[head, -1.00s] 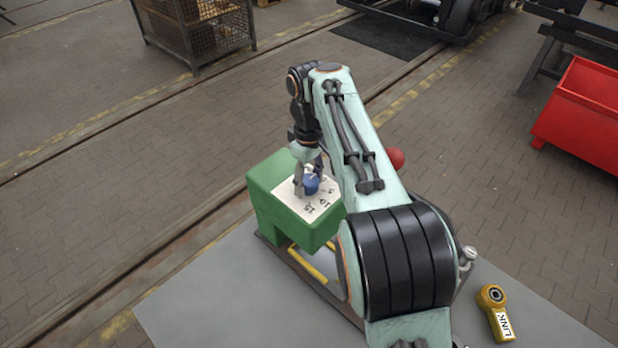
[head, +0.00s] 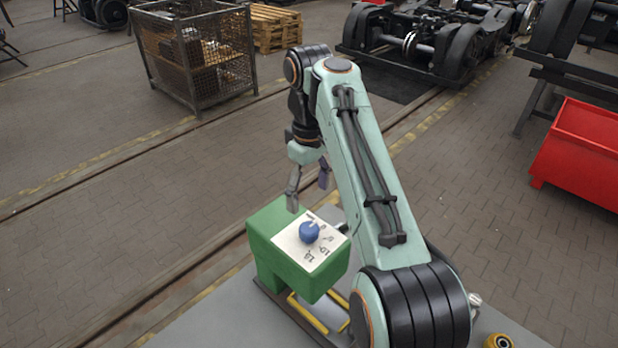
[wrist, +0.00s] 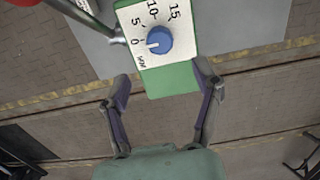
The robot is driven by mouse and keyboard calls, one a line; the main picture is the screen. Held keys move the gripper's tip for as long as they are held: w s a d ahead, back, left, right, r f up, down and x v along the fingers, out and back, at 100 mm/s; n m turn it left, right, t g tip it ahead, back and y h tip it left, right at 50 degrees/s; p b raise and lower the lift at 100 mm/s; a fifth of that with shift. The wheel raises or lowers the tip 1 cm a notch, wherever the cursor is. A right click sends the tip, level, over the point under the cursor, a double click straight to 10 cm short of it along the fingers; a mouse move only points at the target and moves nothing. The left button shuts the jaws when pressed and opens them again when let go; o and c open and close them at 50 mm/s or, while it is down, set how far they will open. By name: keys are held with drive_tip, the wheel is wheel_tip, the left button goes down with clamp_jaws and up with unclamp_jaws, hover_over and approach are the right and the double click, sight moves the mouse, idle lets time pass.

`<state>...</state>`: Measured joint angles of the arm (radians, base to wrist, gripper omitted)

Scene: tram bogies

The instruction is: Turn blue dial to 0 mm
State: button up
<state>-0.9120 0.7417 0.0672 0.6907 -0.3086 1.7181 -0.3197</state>
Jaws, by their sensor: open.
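The blue dial (head: 309,232) sits on a white scale plate (head: 292,251) on top of a green block (head: 283,270). In the wrist view the blue dial (wrist: 160,41) has a white mark on its left side, pointing toward the 0 of the printed scale, which reads 0, 5, 10, 15 and mm. My gripper (head: 308,190) is open and empty, above and behind the dial, apart from it. In the wrist view my gripper's fingers (wrist: 162,79) are spread wide below the dial, with nothing between them and the dial.
A grey tabletop (head: 205,318) carries the block. A yellow tool (head: 498,341) lies at the bottom right, partly cut off. A red bin (head: 580,150) stands right, a wire cage (head: 195,55) at the back left.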

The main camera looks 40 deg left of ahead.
drive_tip(key=shift+r, duration=1.45)
drive_tip(key=w+d+r+m+t+y, duration=0.1)
drive_tip(key=w+d+r+m, duration=0.2)
drive_tip(key=w+d+r, duration=0.45)
drive_tip(key=s+d+r+m, duration=0.2)
drive_tip(key=d+r, duration=0.1)
drive_tip(key=d, duration=0.6)
drive_tip(key=s+d+r+m, duration=0.2)
drive_tip(key=d, duration=0.7)
drive_tip(key=s+d+f+m, duration=0.6)
drive_tip(key=s+d+f, duration=0.3)
drive_tip(key=s+d, duration=0.15)
drive_tip(key=s+d+f+m+g, duration=0.1)
drive_tip(key=s+f+m, duration=0.3)
drive_tip(key=f, duration=1)
drive_tip(key=shift+s+d+f, duration=0.4)
drive_tip(key=shift+s+d, duration=0.05)
drive_tip(key=shift+s, duration=1.2)
